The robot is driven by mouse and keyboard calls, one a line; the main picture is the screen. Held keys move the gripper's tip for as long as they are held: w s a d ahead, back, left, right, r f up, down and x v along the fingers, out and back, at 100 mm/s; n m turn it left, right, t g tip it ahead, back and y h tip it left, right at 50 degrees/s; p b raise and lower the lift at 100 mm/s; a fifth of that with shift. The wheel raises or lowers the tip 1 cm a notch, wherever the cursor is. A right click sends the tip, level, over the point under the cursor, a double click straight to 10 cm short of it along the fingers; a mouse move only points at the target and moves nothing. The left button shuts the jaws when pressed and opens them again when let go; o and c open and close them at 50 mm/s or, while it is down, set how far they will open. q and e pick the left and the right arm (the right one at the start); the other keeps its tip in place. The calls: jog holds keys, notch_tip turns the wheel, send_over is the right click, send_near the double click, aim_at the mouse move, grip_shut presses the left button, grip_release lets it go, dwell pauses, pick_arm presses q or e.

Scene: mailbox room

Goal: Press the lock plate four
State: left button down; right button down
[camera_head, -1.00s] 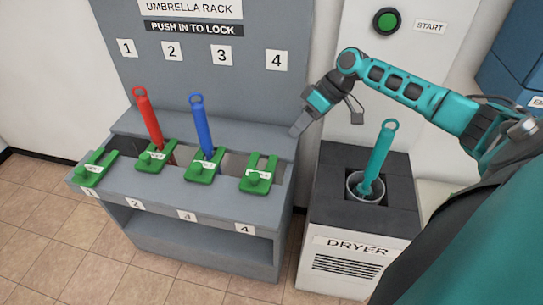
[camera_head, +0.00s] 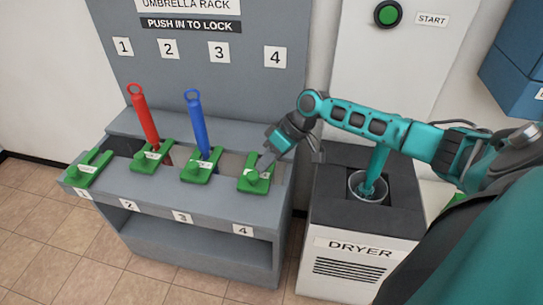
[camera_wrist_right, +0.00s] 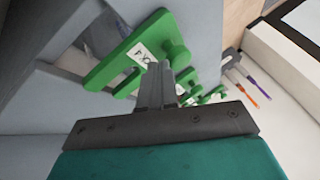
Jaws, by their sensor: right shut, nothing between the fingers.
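The green lock plate four (camera_head: 253,184) lies on the rack's ledge above the number 4 label. In the right wrist view the plate (camera_wrist_right: 115,65) shows its white label and round knob. My right gripper (camera_head: 266,166) is shut and empty, with its fingertips at plate four beside the knob. In the right wrist view the shut fingers (camera_wrist_right: 158,80) overlap the plate; I cannot tell whether they touch it. My left gripper is not in view.
A red umbrella (camera_head: 145,122) stands at slot 2 and a blue umbrella (camera_head: 197,128) at slot 3. Plate one (camera_head: 88,168) is at the left end. A teal umbrella (camera_head: 375,170) stands in the dryer (camera_head: 340,225), right of the rack, behind my right arm.

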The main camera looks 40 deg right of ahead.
aim_at(254, 181)
jog(key=shift+a, duration=0.1)
jog(key=p, duration=0.1)
jog(key=s+a+p, duration=0.2)
jog(key=p, duration=0.1)
jog(key=shift+s+a+r, duration=0.15)
jog(key=shift+a+r, duration=0.1)
jog(key=shift+r, duration=0.1)
jog(key=s+a+p, duration=0.1)
jog(key=a+p, duration=0.1)
jog(key=s+a+p, duration=0.2)
jog(key=shift+s+f, duration=0.1)
jog(key=shift+s, duration=0.05)
jog(key=shift+s+a+f+p, duration=0.15)
jog(key=shift+s+a+p, duration=0.15)
jog(key=shift+s+a, duration=0.1)
jog(key=shift+f, duration=0.15)
